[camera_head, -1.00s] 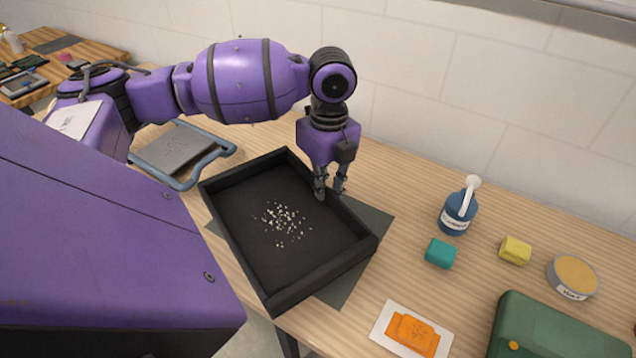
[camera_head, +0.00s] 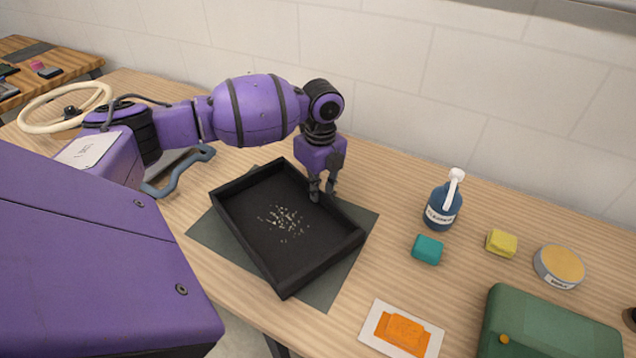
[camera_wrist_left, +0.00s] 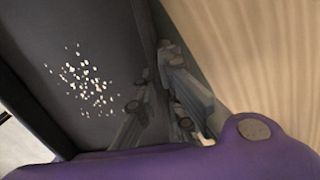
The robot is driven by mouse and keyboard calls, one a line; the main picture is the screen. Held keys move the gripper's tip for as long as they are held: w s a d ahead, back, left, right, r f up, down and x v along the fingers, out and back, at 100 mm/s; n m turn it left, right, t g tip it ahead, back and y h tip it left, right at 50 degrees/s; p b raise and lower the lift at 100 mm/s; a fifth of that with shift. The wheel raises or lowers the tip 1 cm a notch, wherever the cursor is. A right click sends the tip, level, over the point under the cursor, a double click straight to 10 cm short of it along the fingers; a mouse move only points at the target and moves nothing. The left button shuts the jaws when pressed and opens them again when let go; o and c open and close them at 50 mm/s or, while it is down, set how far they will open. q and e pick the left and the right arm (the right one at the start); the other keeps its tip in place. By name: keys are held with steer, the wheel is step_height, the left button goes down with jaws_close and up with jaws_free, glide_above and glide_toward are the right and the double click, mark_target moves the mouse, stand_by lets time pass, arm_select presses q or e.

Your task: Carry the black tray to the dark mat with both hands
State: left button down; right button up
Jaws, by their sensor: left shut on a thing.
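The black tray (camera_head: 262,239) has low walls, and small pale bits lie scattered on its floor. It is over the dark mat (camera_head: 212,240), whose edges show on the left, front and right; I cannot tell whether they touch. My left gripper (camera_head: 322,192) points down at the tray's far right wall and is shut on it. In the left wrist view, the fingers (camera_wrist_left: 165,100) straddle the wall of the tray (camera_wrist_left: 105,25), with the pale bits inside. My right gripper is out of view, and the tray's near left side shows no hand.
Right of the mat are a blue pump bottle (camera_head: 443,205), a teal block (camera_head: 427,249), a yellow block (camera_head: 501,243), a round tin (camera_head: 559,265), an orange item on a white sheet (camera_head: 402,331) and a green box (camera_head: 550,325). A blue-handled tray (camera_head: 178,170) is partly behind my left arm.

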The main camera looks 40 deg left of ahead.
arm_select(q)
steer(key=shift+w+f, duration=0.1)
steer(key=shift+f, duration=0.05)
steer(key=shift+f, duration=0.1)
steer(key=c, duration=1.9)
jaws_free()
steer(key=shift+f, duration=0.1)
step_height(320, 180, up, 12)
steer(key=shift+w+d, duration=0.1)
